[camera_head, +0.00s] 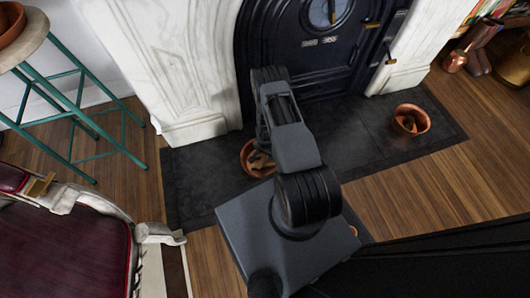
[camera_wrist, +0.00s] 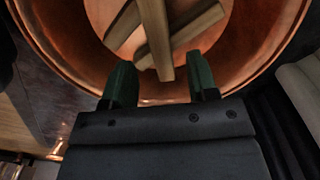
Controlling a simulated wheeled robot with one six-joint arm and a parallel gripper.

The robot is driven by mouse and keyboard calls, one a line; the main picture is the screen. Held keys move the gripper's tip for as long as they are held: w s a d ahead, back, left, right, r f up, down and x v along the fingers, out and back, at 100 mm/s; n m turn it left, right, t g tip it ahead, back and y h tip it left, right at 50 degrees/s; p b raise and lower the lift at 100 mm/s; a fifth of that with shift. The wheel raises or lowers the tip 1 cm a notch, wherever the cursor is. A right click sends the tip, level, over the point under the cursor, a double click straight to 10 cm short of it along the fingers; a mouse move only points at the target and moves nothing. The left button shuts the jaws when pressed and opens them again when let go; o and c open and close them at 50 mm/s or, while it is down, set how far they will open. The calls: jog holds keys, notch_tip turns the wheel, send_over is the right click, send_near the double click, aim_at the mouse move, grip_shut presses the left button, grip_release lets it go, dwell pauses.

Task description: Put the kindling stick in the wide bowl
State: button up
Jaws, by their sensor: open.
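A round copper bowl (camera_head: 244,155) with pale wooden sticks in it stands on the dark hearth, partly hidden by my arm. In the wrist view the copper bowl (camera_wrist: 268,32) fills the upper part, with crossed sticks inside. One kindling stick (camera_wrist: 157,40) lies on top and points toward my gripper (camera_wrist: 161,75). The gripper is open, its two dark green fingers over the near side of the bowl. The stick's near end shows between the fingertips, with space on both sides. I cannot tell its height against the fingers. The gripper is hidden behind my arm in the head view.
Another copper container (camera_head: 411,118) with something inside stands on the hearth slab (camera_head: 352,150) at right. A brown bowl (camera_head: 10,24) sits on a green-legged stool (camera_head: 78,98). A red chair (camera_head: 68,250) is at lower left. The dark fireplace door (camera_head: 325,62) is behind.

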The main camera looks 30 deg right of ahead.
notch_tip(320, 180, up, 6)
jog(key=p, duration=0.3)
jog(key=shift+p, duration=0.4)
jog(key=shift+r, duration=0.1)
notch_tip(320, 180, up, 23)
jog(key=n+p, duration=0.2)
jog(key=p, duration=0.7)
send_over(265, 156)
jog(key=w, duration=0.6)
jog(key=a+r+n+t+p, duration=0.3)
jog(key=r+p, duration=0.6)
jog(key=r, duration=1.8)
jog(key=s+a+r+n+p, duration=0.2)
jog(key=s+r+p, duration=0.3)
jog(key=r, duration=0.7)
jog(key=s+a+r+n+p, duration=0.2)
jog(key=s+r+p, duration=0.4)
jog(key=r, duration=0.6)
jog(key=s+a+r+n+p, duration=0.2)
jog(key=s+r+p, duration=0.4)
jog(key=r, duration=0.6)
jog(key=shift+a+r+t, duration=0.3)
jog(key=shift+a+r, duration=0.1)
jog(key=shift+a, duration=0.15)
